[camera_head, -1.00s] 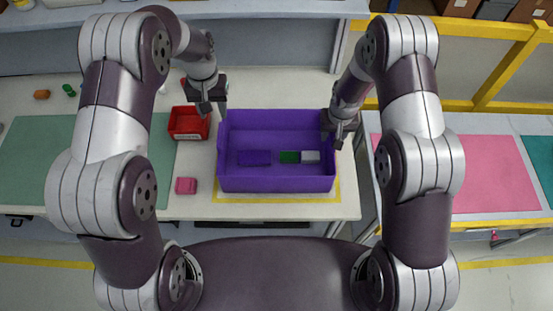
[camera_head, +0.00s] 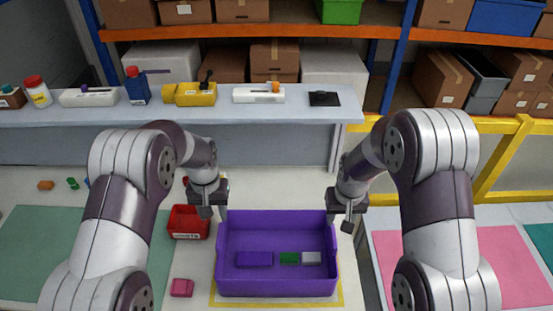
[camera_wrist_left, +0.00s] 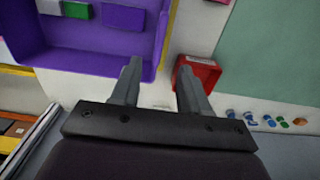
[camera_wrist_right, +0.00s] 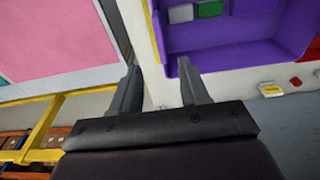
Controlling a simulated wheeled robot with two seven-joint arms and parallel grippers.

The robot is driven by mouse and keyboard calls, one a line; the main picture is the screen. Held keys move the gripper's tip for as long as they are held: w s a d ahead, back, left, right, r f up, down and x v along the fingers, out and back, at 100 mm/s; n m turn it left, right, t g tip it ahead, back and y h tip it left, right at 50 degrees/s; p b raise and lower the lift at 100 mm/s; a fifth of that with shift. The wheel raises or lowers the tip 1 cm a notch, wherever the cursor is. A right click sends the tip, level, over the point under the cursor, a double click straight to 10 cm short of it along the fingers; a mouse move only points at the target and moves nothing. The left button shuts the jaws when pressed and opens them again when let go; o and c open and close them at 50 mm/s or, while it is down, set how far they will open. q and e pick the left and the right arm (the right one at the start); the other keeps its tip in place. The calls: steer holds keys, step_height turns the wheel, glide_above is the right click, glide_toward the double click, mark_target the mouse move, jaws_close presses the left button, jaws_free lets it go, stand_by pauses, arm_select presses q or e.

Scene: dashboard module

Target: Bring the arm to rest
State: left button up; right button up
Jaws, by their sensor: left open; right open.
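My left gripper (camera_head: 208,211) hangs above the table at the back left corner of the purple bin, between it and the red bin. In the left wrist view its fingers (camera_wrist_left: 158,85) are apart with nothing between them. My right gripper (camera_head: 348,220) hangs near the back right corner of the purple bin. In the right wrist view its fingers (camera_wrist_right: 160,88) are apart and empty. The purple bin (camera_head: 277,222) holds a purple block (camera_head: 254,259), a green block (camera_head: 289,258) and a grey block (camera_head: 312,258) on its floor.
A red bin (camera_head: 188,222) stands left of the purple bin. A pink block (camera_head: 182,288) lies on the table in front of it. A green mat (camera_head: 40,245) is at left and a pink mat (camera_head: 510,265) at right. A shelf (camera_head: 300,113) with bottles and devices runs behind.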

arm_select(q)
steer(key=s+a+t+b, duration=0.1)
steer(key=s+b, duration=0.7)
steer(key=s, duration=1.1)
steer(key=shift+s+a+f+b, duration=0.2)
steer(key=shift+a+f+b, duration=0.15)
steer(key=shift+a, duration=0.15)
arm_select(e)
steer(key=s+d, duration=0.2)
steer(key=s, duration=1.6)
steer(key=shift+f, duration=0.35)
arm_select(q)
steer(key=shift+w, duration=0.15)
arm_select(e)
steer(key=shift+w, duration=0.15)
